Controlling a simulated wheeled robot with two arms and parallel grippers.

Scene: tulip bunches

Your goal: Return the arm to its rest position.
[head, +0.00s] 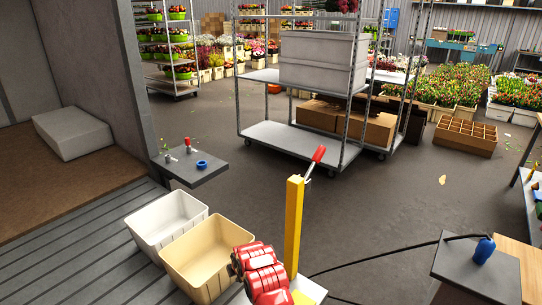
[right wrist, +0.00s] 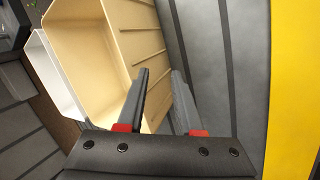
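My right gripper (right wrist: 160,74) shows in the right wrist view with its two dark fingers apart and nothing between them. Behind the fingers are the cream bin (right wrist: 105,60) and the grey slatted surface (right wrist: 215,60). In the head view red parts of my arm are at the bottom middle, overlapping the right side of the cream bin (head: 192,264). The fingers cannot be made out there. My left gripper is not in view.
A white bin (head: 150,232) stands beside the cream one; both look empty. A small grey stand (head: 205,178) holds a blue ring (head: 202,165). Another stand (head: 455,268) at right holds a blue bottle (head: 484,250). A trolley (head: 290,143) stands behind; the floor between is mostly clear.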

